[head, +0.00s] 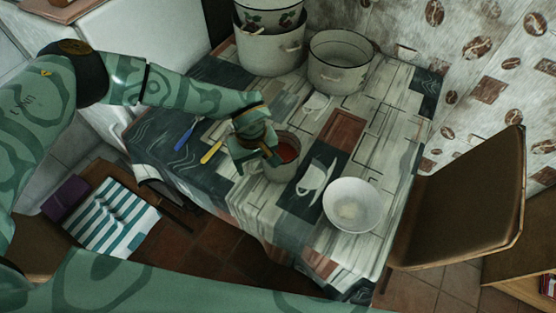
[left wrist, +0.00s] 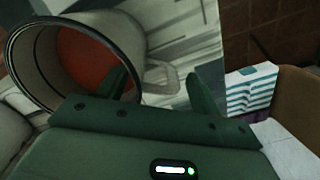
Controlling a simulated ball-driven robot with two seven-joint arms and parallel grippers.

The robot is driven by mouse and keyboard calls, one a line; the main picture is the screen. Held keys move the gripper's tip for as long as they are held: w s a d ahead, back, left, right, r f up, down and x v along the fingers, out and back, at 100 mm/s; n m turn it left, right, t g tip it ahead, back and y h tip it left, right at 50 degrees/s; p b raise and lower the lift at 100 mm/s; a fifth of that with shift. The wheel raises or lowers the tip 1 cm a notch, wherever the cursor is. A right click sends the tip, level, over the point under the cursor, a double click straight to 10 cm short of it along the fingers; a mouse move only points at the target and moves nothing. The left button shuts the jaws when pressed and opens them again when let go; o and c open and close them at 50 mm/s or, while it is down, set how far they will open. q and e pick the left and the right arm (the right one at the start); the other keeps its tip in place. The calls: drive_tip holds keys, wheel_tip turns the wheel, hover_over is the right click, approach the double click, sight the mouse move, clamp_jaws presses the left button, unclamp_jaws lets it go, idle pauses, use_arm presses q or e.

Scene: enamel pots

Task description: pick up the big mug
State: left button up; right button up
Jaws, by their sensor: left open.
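The big mug (head: 283,150) stands upright on the table, its inside red. It also shows in the left wrist view (left wrist: 132,40), with its dark-rimmed mouth at upper left. My left gripper (head: 262,156) is open right beside the mug, on its left side in the head view, and partly covers it. In the left wrist view, the two green fingers (left wrist: 164,88) are apart. A pale loop like a handle shows between them; whether the fingers touch it, I cannot tell. My right gripper is not in view.
A white bowl (head: 352,206) stands to the mug's right. A wide enamel pot (head: 338,75) and stacked pots (head: 271,55) stand at the back. Blue-handled (head: 184,140) and yellow-handled (head: 211,152) cutlery lies left of the gripper. A chair (head: 465,215) is at right.

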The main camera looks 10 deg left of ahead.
use_arm(q)
drive_tip(key=shift+r, duration=0.1)
clamp_jaws()
drive_tip(key=shift+w+r, duration=0.1)
drive_tip(key=shift+r, duration=0.1)
